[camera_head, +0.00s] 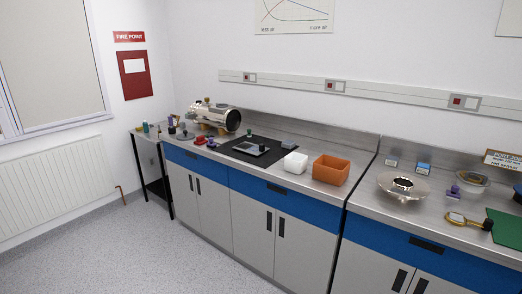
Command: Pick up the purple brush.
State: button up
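Small purple things show in several places on the worktop. One purple item (454,191) stands on the right counter, between a metal dish and a pale bowl. Another bluish-purple item (211,143) lies on the left counter, close to a red item. A purple spot (170,121) shows at the far left end. They are too small to tell which one is the brush. My gripper is not in view.
An orange bin (331,170) and a white container (295,163) stand on the left counter. A metal cylinder (216,116) is at its back left. A round metal dish (403,186), a bowl (473,179) and a green mat (505,226) are at right. The floor (120,250) in front is clear.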

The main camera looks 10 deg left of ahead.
aim_at(210, 145)
jog(key=i+j+u, duration=0.2)
jog(key=i+u, duration=0.25)
jog(key=i, duration=0.25)
jog(key=i+u, duration=0.4)
jog(key=i, duration=0.3)
